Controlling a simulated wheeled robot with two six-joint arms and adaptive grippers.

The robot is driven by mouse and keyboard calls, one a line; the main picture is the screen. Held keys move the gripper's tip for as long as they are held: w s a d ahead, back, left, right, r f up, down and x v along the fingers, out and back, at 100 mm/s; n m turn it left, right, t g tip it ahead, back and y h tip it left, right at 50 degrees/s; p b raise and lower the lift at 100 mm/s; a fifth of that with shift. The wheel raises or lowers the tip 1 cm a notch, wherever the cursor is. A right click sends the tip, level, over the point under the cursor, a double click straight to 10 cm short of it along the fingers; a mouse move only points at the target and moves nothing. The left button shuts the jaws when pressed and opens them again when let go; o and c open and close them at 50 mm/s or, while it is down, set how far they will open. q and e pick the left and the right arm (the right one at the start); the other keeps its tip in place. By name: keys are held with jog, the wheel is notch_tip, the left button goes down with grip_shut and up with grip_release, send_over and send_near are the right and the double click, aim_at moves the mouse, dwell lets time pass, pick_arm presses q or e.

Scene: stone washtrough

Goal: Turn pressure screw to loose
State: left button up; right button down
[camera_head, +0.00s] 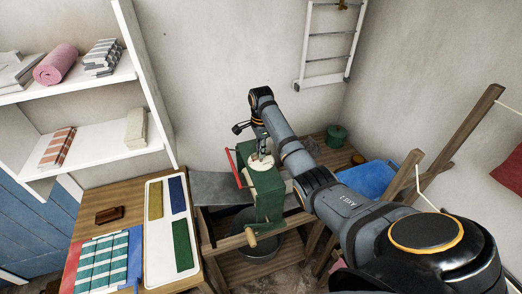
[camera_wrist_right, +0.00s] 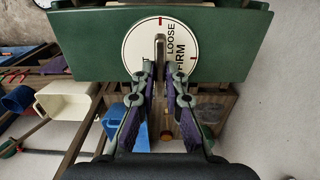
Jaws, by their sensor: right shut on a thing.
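The green wringer (camera_head: 266,196) stands over the trough, with a red lever on its left side. A round white dial (camera_head: 261,163) sits on its top. In the right wrist view the dial (camera_wrist_right: 143,45) carries the words LOOSE and FIRM and red marks. The pressure screw's grey bar (camera_wrist_right: 160,48) crosses the dial, its far end pointing towards the upper red mark. My right gripper (camera_wrist_right: 160,72) is shut on the bar, one finger on each side; in the head view it is above the dial (camera_head: 261,150). My left gripper is not in view.
A wooden table (camera_head: 137,220) with a white tray (camera_head: 157,270) and folded cloths stands at left, below white shelves (camera_head: 100,145). A metal basin (camera_head: 262,268) is under the wringer. A blue tub (camera_head: 368,180) and a green pot (camera_head: 336,133) are to the right.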

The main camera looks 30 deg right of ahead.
jog(key=shift+w+r, duration=0.1)
jog(key=shift+r, duration=0.1)
jog(key=c, duration=1.5)
grip_release()
jog(key=shift+c, duration=0.2)
jog(key=shift+o, duration=0.7)
jog(key=shift+f, duration=0.15)
